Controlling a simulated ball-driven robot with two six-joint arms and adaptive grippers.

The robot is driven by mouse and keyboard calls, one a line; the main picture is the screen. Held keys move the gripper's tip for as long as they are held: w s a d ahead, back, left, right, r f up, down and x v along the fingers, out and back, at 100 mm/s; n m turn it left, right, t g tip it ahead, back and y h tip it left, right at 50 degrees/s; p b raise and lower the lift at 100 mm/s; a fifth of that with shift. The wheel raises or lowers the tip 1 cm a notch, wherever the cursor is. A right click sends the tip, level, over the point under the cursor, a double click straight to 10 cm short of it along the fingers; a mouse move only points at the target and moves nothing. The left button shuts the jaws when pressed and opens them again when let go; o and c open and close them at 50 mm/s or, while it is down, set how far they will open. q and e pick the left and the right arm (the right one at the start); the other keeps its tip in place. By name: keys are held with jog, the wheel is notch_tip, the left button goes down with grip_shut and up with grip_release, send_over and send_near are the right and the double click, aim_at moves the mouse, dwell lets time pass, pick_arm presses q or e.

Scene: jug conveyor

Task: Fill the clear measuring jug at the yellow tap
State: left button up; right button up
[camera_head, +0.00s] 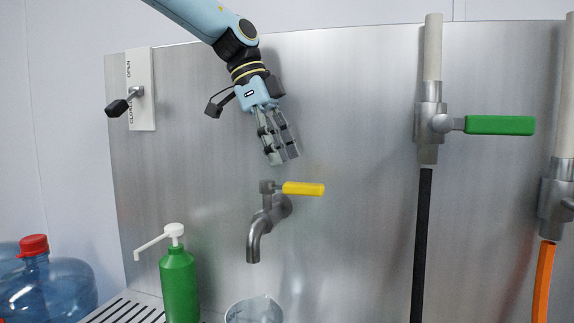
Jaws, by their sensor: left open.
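The yellow tap (266,227) is mounted on the steel back panel, with its spout pointing down. Its yellow lever (304,188) points to the right. The clear measuring jug (254,311) stands below the spout at the bottom edge of the view; only its upper part shows, and I cannot tell whether it holds water. No stream shows between spout and jug. My left gripper (283,160) is open and empty, pointing down just above the yellow lever and apart from it in the picture. My right gripper is not in view.
A green pump bottle (179,284) stands left of the jug beside a slotted drain grate (124,311). A blue water bottle (48,287) with a red cap is at far left. A green-handled valve (500,125) and an orange hose (543,283) are right. A lever plate (141,90) is upper left.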

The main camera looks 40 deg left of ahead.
aim_at(292, 182)
pick_arm(q)
jog(key=x, duration=0.4)
jog(key=shift+w+a+f+p, duration=0.1)
jog(key=shift+w+f+p, duration=0.05)
jog(key=shift+p, duration=0.2)
jog(key=shift+d+f, duration=0.25)
jog(key=shift+f, duration=0.25)
jog(key=shift+w, duration=0.1)
grip_shut()
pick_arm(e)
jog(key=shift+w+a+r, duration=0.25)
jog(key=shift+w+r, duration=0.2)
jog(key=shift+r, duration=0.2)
